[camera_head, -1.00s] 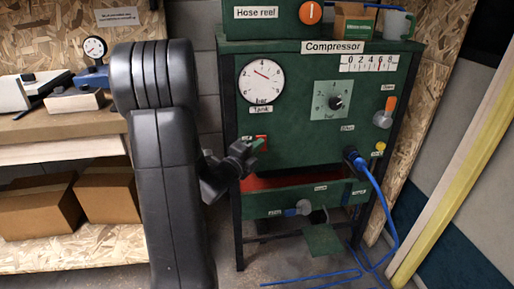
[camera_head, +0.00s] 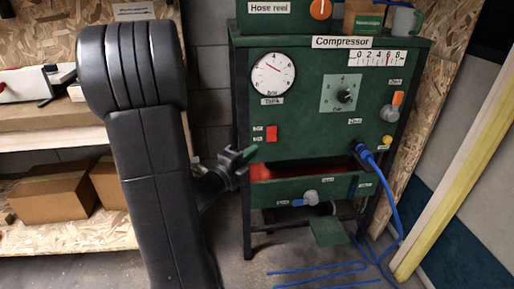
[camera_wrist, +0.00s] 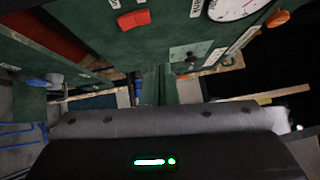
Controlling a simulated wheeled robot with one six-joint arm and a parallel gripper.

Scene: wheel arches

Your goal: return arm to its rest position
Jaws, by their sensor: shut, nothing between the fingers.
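My gripper (camera_head: 247,154) is at the end of my black arm, in front of the left side of the green compressor cabinet (camera_head: 300,140). Its green-tipped fingers are shut with nothing between them. In the head view it is just below and left of the red switch (camera_head: 271,133) and appears apart from the panel. In the wrist view the shut fingers (camera_wrist: 155,85) show in the middle, and the red switch (camera_wrist: 134,19) is above them. My upper arm hides part of the bench and shelf at the left.
The panel carries a tank gauge (camera_head: 273,74), a knob (camera_head: 345,96) and an orange-handled valve (camera_head: 393,106). A blue hose (camera_head: 384,185) runs to the floor at the right. Cardboard boxes (camera_head: 52,195) sit on the left shelf. A yellow post (camera_head: 455,170) stands at the right.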

